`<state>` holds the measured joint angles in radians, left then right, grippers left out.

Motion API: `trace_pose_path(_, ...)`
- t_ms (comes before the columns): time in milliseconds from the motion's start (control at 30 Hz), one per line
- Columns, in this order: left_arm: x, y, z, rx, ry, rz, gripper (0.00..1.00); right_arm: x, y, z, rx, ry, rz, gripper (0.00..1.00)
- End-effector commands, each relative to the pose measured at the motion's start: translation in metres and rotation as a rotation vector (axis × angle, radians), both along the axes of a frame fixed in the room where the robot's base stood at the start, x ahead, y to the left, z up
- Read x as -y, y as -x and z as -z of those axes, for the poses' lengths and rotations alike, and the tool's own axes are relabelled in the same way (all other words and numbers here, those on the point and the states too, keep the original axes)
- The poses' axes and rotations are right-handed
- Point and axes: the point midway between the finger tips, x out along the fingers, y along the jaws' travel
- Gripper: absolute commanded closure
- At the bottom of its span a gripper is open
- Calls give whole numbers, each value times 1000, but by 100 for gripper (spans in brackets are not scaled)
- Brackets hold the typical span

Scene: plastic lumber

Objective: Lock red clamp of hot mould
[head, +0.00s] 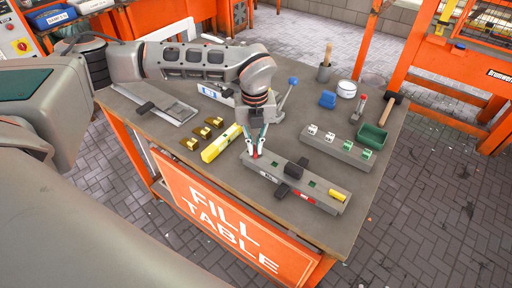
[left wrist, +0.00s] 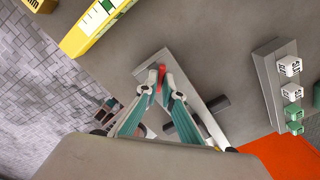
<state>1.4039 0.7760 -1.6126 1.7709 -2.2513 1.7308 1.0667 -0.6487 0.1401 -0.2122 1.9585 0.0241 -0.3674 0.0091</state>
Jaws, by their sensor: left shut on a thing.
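The mould (head: 325,184) is a long grey bar lying on the fill table, with black blocks, green squares and a yellow piece at its right end. The red clamp (left wrist: 161,72) is a small red part at the mould's end, and my left gripper (left wrist: 161,84) is shut on it, fingertips on both sides. In the head view my left gripper (head: 256,154) reaches down from above at the mould's left end, its fingers hiding most of the clamp. The mould also shows in the left wrist view (left wrist: 187,75), partly behind the fingers. My right gripper is not in view.
A yellow box (head: 221,143) lies close left of the gripper. A grey block with white and green cubes (head: 338,149) stands behind the mould. A blue-knobbed lever (head: 292,82), green bin (head: 371,137) and red-handled tool (head: 359,106) stand further back. The table's front edge is near.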

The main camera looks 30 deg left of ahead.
Motion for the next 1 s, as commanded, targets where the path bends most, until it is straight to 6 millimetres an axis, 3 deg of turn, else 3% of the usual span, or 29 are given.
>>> trace_pose_path(267, 0, 0, 0, -1, 0, 30, 100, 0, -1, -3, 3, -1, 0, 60)
trace_pose_path(600, 0, 0, -1, -1, 0, 392, 100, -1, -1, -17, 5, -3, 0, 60)
trace_pose_path(1000, 0, 0, 0, 0, 0, 467, 100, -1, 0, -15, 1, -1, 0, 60)
